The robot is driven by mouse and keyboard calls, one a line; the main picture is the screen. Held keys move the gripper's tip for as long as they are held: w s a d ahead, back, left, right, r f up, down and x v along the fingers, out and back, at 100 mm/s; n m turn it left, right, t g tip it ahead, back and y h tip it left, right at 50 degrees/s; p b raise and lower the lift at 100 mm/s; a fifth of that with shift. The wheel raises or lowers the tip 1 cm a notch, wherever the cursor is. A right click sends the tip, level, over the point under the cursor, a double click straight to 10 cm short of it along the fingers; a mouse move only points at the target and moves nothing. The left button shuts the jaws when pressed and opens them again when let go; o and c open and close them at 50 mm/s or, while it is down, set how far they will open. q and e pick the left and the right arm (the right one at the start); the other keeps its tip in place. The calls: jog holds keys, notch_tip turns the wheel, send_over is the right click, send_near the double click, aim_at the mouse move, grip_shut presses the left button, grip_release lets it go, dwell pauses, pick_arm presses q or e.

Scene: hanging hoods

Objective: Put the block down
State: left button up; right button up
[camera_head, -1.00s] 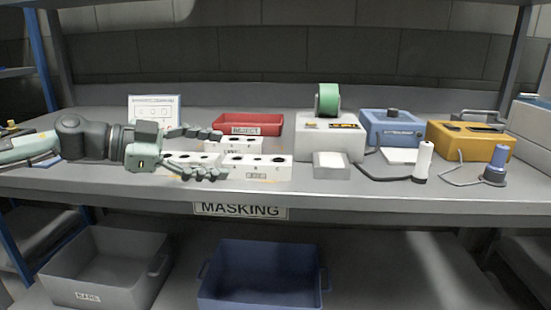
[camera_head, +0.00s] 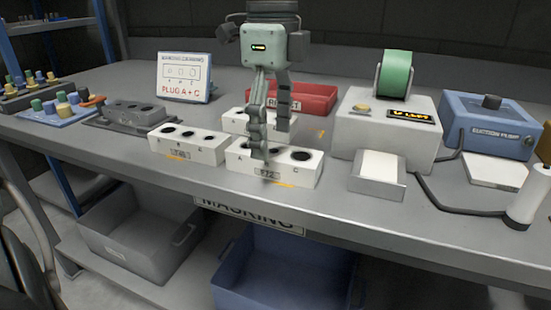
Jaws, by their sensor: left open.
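A white block (camera_head: 308,172) with round holes in its top and a label on its front sits on the grey bench, near the front edge. My left gripper (camera_head: 270,141) points down over it, fingers apart. The nearer finger comes down over the block's left and middle part and hides some of its top. The farther finger is behind it. I cannot tell whether the fingers touch the block. A second white block (camera_head: 182,146) sits to its left, and a third (camera_head: 240,120) stands behind, partly hidden by the fingers. My right gripper is not in view.
A red reject tray (camera_head: 315,97), an instruction card (camera_head: 184,78) and a grey tester with a green roll (camera_head: 388,118) stand around. A dark fixture (camera_head: 135,112) and colored plugs (camera_head: 62,107) are at left. Bins (camera_head: 135,235) sit below the bench.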

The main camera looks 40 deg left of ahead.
aim_at(273, 152)
pick_arm(q)
jog(key=f, duration=0.4)
jog(key=shift+w+a+f, duration=0.1)
jog(key=shift+w+f, duration=0.05)
jog(key=shift+w, duration=0.05)
jog(key=shift+c, duration=0.4)
grip_shut()
